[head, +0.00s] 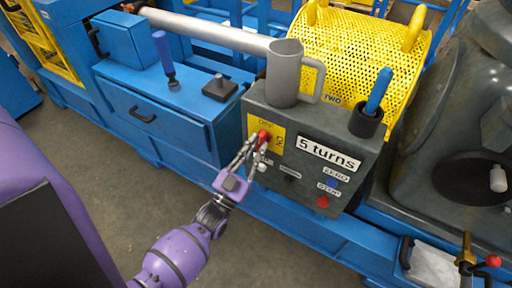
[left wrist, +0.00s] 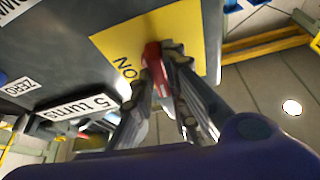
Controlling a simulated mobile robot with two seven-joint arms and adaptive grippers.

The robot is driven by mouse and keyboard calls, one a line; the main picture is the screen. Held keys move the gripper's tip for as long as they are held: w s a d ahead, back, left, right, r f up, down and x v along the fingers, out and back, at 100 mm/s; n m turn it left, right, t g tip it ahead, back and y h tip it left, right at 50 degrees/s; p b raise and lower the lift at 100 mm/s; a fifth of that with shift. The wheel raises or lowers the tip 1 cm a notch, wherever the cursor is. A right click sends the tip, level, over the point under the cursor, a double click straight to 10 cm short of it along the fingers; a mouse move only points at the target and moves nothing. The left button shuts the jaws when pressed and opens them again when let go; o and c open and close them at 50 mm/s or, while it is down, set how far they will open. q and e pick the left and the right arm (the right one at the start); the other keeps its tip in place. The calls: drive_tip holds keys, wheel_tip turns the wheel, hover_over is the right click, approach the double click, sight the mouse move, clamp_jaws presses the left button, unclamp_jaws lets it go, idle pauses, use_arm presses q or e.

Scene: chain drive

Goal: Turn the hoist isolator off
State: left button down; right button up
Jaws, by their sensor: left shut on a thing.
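The hoist isolator is a red handle (head: 264,137) on a yellow plate (head: 275,126) at the upper left of a grey control box (head: 310,196). The plate carries the words OFF, at its top, and ON, at its right. My left gripper (head: 256,144) is shut on the red handle, with a finger on either side. In the left wrist view the handle (left wrist: 154,62) sits between the fingertips, close to the word ON, over the yellow plate (left wrist: 112,42). The fingers hide part of the handle, so its exact setting is hard to tell. My right gripper is not in view.
The box also has a "5 turns" label (head: 328,154), a blue ZERO button (head: 331,183) and a red STOP button (head: 322,201). A grey mug (head: 284,75) and a cup with a blue-handled tool (head: 367,121) stand on top. A blue drawer cabinet (head: 160,118) is left.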

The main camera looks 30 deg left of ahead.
use_arm(q)
drive_tip(key=shift+n+y, duration=0.6)
drive_tip(key=shift+n, duration=0.6)
drive_tip(key=c, duration=1.7)
unclamp_jaws()
drive_tip(key=shift+s+f, duration=0.1)
drive_tip(key=v, duration=1.1)
drive_tip(key=shift+s+d+f, duration=0.1)
drive_tip(key=shift+s+f, duration=0.05)
drive_tip(key=shift+s, duration=0.25)
